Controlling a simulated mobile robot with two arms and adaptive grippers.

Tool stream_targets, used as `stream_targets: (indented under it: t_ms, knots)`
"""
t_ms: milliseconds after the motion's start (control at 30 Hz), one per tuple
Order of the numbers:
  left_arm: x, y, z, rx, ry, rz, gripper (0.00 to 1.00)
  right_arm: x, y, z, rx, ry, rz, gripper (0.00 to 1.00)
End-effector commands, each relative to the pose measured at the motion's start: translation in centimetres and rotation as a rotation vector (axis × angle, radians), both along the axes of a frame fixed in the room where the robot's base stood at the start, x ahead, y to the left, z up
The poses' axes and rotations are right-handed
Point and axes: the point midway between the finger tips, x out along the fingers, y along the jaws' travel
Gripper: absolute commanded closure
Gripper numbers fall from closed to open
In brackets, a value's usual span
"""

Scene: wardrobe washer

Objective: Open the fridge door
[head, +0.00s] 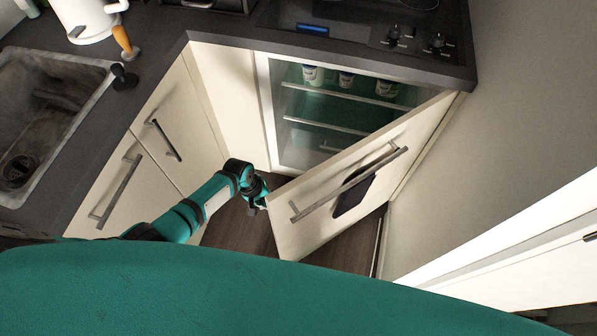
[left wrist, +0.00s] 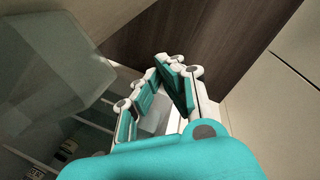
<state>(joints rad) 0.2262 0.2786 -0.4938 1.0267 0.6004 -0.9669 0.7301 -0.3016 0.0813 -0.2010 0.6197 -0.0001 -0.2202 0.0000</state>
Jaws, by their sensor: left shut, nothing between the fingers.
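The fridge door (head: 290,237) is a cream panel in the head view, hinged on the right and standing wide open. A long metal bar handle (head: 330,195) runs across its outer face. The fridge interior (head: 330,116) shows shelves with several containers at the top. My left gripper (head: 258,198) is by the free left edge of the door, on its inner side, in front of the fridge opening. Whether it touches the door is not clear. In the left wrist view its fingers (left wrist: 168,72) are together and empty. My right gripper is not in view.
Dark countertop (head: 225,28) with a cooktop runs above the fridge. Cream cabinets (head: 150,190) with bar handles stand on the left under a sink (head: 45,110). A wall (head: 520,110) is close on the right. Dark wood floor (head: 235,232) shows below the door.

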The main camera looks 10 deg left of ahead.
Motion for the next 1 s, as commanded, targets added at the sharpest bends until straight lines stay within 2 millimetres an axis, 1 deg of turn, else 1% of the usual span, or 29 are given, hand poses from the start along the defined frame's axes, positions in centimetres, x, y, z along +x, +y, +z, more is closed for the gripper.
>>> stream_targets:
  t_ms: [33, 67, 100, 167, 200, 267, 300, 400, 433, 500, 533, 600, 667, 767, 1000]
  knots:
    - [2.8, -0.7, 3.4, -0.031, 0.006, 0.032, 1.00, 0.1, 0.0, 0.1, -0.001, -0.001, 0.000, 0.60]
    - [4.1, -1.4, 5.5, -0.055, 0.022, 0.054, 1.00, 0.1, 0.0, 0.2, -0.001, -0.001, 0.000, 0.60]
    - [5.5, -2.3, 8.5, -0.085, 0.051, 0.085, 1.00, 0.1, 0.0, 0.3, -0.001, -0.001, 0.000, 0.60]
    - [7.2, -3.6, 13.7, -0.122, 0.110, 0.121, 1.00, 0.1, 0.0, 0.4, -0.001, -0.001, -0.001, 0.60]
    - [7.7, -4.4, 17.2, -0.137, 0.160, 0.142, 1.00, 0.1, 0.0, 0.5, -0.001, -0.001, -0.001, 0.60]
    - [7.6, -5.2, 21.8, -0.139, 0.235, 0.162, 1.00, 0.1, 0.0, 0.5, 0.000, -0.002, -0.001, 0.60]
    - [7.2, -5.5, 24.4, -0.130, 0.279, 0.170, 1.00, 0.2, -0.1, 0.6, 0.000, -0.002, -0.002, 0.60]
    - [5.9, -5.6, 29.1, -0.089, 0.368, 0.184, 1.00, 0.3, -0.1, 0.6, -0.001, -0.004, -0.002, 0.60]
    - [5.5, -5.6, 30.1, -0.077, 0.387, 0.187, 1.00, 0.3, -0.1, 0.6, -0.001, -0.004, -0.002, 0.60]
    - [4.8, -5.5, 31.6, -0.054, 0.418, 0.191, 1.00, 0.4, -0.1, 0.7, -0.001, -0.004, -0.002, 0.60]
    - [4.6, -5.5, 32.0, -0.048, 0.426, 0.193, 1.00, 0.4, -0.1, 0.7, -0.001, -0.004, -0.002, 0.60]
    - [4.3, -5.4, 32.1, -0.039, 0.439, 0.196, 1.00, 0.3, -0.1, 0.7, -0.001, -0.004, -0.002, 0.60]
    - [4.1, -5.6, 31.7, -0.037, 0.443, 0.197, 1.00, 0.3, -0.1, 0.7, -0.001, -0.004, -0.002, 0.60]
    - [3.7, -6.0, 30.4, -0.038, 0.444, 0.196, 1.00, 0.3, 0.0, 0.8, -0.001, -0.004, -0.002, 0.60]
    - [2.4, -7.4, 25.6, -0.040, 0.443, 0.197, 1.00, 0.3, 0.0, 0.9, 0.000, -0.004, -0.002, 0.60]
